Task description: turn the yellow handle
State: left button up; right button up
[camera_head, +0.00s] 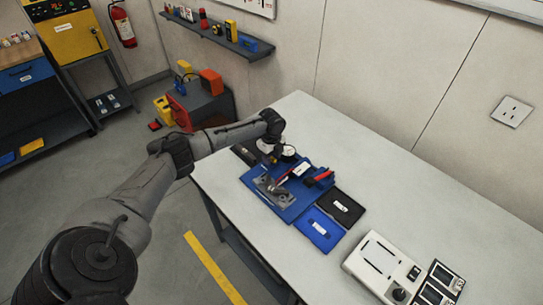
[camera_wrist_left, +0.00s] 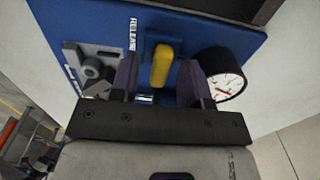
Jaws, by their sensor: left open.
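The yellow handle (camera_wrist_left: 161,64) stands upright in the left wrist view on a blue panel (camera_wrist_left: 230,45), beside a label reading RELEASE. My left gripper (camera_wrist_left: 159,76) is open, with one dark finger on each side of the handle; I cannot tell whether either finger touches it. In the head view my left gripper (camera_head: 271,153) is over the back left part of the blue fixture (camera_head: 296,206) on the table. The handle is hidden there by the gripper and arm. My right gripper is not in view.
A round gauge (camera_wrist_left: 224,84) sits close to the right finger, and a grey metal clamp (camera_wrist_left: 92,68) is left of the fingers. Blue (camera_head: 318,238) and black (camera_head: 345,203) trays and a white control box (camera_head: 381,263) stand nearby on the table (camera_head: 410,190).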

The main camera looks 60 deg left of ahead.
pick_arm(q)
grip_shut()
dwell(0.3)
